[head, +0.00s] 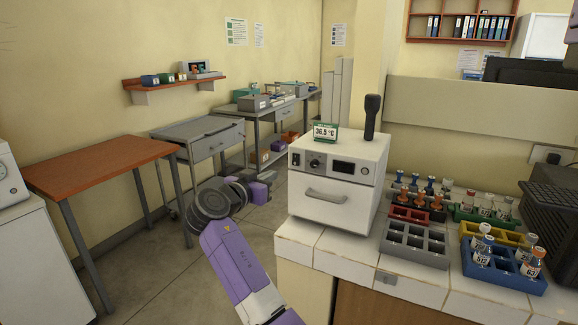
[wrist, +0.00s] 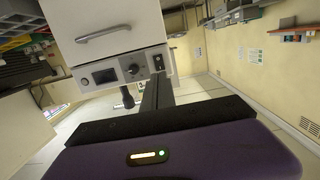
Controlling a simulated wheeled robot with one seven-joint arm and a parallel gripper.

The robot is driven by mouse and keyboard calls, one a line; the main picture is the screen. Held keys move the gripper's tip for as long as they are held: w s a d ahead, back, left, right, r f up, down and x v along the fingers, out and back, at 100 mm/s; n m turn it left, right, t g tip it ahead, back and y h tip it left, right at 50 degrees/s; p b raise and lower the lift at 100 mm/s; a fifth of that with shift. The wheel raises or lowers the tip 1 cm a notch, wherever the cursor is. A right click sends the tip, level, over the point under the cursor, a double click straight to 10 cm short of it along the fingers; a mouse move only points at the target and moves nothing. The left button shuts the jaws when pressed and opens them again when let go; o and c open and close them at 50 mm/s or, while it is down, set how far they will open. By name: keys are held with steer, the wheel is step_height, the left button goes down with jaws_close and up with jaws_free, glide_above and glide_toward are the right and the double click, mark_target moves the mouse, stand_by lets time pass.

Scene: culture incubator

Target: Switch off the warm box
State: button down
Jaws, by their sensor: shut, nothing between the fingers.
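The warm box (head: 330,215) is a white cabinet on the tiled counter. Its upper panel has a small switch (head: 296,159) at the left, a round dark knob (head: 316,162) and a dark display (head: 343,167); a handle is below. In the wrist view the box appears upside down, with the switch (wrist: 158,62), knob (wrist: 133,68) and display (wrist: 105,77). I cannot tell the switch's position. My gripper (head: 268,179) is left of the box, apart from it in the head view. Its shut, empty fingers (wrist: 157,82) point toward the switch in the wrist view.
A 36.5 °C sign (head: 325,133) and a black upright object (head: 372,116) stand on the box. Racks of vials (head: 415,245) fill the counter to its right. An orange-topped table (head: 100,165) and a grey table (head: 197,130) stand left. The floor between is clear.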

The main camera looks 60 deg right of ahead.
mark_target(294, 164)
steer(key=d+p, duration=0.1)
steer(key=d, duration=0.3)
steer(key=d+f, duration=0.1)
steer(key=d, duration=0.3)
steer(key=w+d+p, duration=0.1)
steer(key=d, duration=0.3)
steer(key=shift+d+f+p, duration=0.15)
steer(key=shift+f+p, duration=0.05)
steer(key=shift+p, duration=0.1)
steer(key=shift+f, duration=0.15)
